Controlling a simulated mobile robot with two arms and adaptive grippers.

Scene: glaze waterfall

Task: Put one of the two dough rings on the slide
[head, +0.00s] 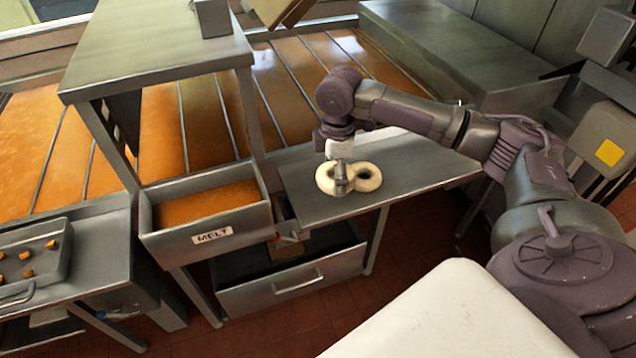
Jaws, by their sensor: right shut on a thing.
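Two pale dough rings are side by side over the grey metal table (420,172) in the middle. My right gripper (341,185) points down, shut on the left dough ring (326,179). Its fingers cover part of that ring. The right dough ring (368,177) is close beside it and seems to lie on the table. I cannot tell whether the held ring touches the table. No part is clearly marked as the slide; wide orange glaze-covered sloping lanes (290,75) run behind the table. My left gripper is not in view.
A metal trough labelled MELT (205,238) holds orange glaze left of the table. An open drawer (285,290) is below. A raised metal shelf (150,45) stands over the lanes. A tray (30,262) with several orange cubes is far left.

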